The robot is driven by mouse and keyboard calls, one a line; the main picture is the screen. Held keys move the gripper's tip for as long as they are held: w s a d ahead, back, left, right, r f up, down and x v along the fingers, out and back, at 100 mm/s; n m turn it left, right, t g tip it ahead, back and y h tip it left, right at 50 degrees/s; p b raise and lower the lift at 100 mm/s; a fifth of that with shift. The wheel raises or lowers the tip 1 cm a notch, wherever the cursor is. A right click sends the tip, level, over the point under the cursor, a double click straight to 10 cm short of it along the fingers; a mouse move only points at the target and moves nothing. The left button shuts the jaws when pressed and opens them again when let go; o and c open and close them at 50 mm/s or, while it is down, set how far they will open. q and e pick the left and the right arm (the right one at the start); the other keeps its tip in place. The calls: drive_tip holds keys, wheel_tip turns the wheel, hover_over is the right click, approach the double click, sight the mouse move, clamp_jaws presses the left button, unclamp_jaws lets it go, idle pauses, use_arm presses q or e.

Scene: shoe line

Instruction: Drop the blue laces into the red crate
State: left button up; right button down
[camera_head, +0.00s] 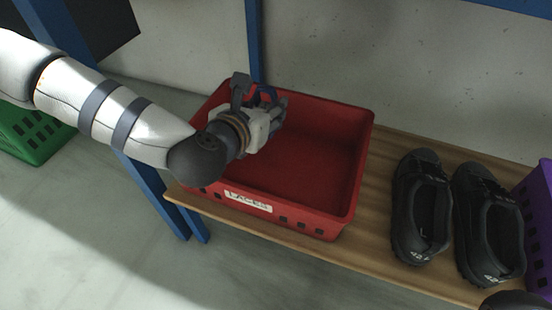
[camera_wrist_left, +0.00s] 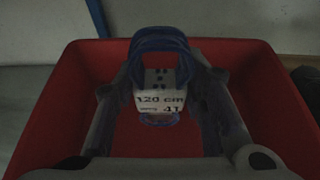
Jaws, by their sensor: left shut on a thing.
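The red crate (camera_head: 312,206) stands on a wooden shelf, with a white label reading LACES on its front. Its inside looks empty where I can see it. My left gripper (camera_head: 266,103) is over the left part of the crate, at about the far-left rim in the picture. It is shut on the blue laces (camera_head: 268,92), which are mostly hidden behind the fingers.
A pair of black shoes (camera_head: 421,205) stands on the wooden shelf (camera_head: 377,245) right of the crate. A purple crate (camera_head: 541,215) is at the right edge. A green crate (camera_head: 36,133) is at the far left. Blue posts (camera_head: 254,40) stand behind the crate and at its left.

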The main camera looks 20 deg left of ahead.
use_arm(q)
wheel_tip(320, 180, down, 3)
drive_tip(key=shift+f+b, duration=0.1)
drive_tip(key=shift+b, duration=0.75)
drive_tip(key=o, duration=1.1)
drive_tip(key=shift+c, duration=0.2)
drive_tip(key=v, duration=0.7)
drive_tip(key=shift+s+r, duration=0.2)
drive_tip(key=shift+r, duration=0.05)
